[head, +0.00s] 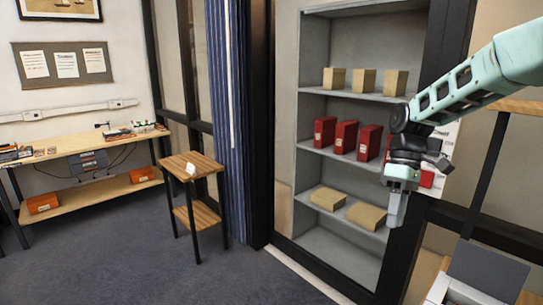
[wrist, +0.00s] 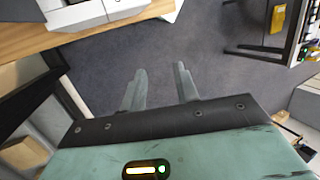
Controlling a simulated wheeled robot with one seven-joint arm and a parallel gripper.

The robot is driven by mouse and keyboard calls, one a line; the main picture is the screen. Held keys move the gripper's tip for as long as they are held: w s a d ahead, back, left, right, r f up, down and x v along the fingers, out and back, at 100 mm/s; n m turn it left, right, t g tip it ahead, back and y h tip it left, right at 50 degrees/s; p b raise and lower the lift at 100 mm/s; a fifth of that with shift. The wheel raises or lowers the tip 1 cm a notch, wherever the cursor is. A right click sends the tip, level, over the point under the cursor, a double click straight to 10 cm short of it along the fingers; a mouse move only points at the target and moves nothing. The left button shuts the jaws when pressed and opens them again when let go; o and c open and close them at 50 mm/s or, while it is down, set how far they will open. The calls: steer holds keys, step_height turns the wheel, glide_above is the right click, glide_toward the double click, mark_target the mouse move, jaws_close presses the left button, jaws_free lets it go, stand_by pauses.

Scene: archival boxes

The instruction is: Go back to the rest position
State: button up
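My gripper (head: 395,207) hangs pointing down from the pale green arm at the right of the head view, in front of the shelf unit's right side. In the wrist view, the two fingers of my gripper (wrist: 160,88) stand apart with only grey carpet seen between them. It holds nothing.
The grey shelf unit (head: 316,96) holds tan boxes (head: 364,80), red boxes (head: 345,136) and flat tan boxes (head: 328,198). A small wooden side table (head: 190,165) stands left of it, and a long workbench (head: 84,143) farther left. The carpet (head: 140,255) between is clear.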

steer(key=s+a+t+h, duration=0.1)
steer(key=s+a+t, duration=0.1)
steer(key=s+a, duration=1.25)
steer(key=s+f+t+b, duration=0.1)
steer(key=s+f+t, duration=0.1)
steer(key=s, duration=1.1)
steer(key=shift+s+a+f+h, duration=0.25)
steer(key=shift+a+f+h, duration=0.1)
steer(key=shift+f, duration=0.2)
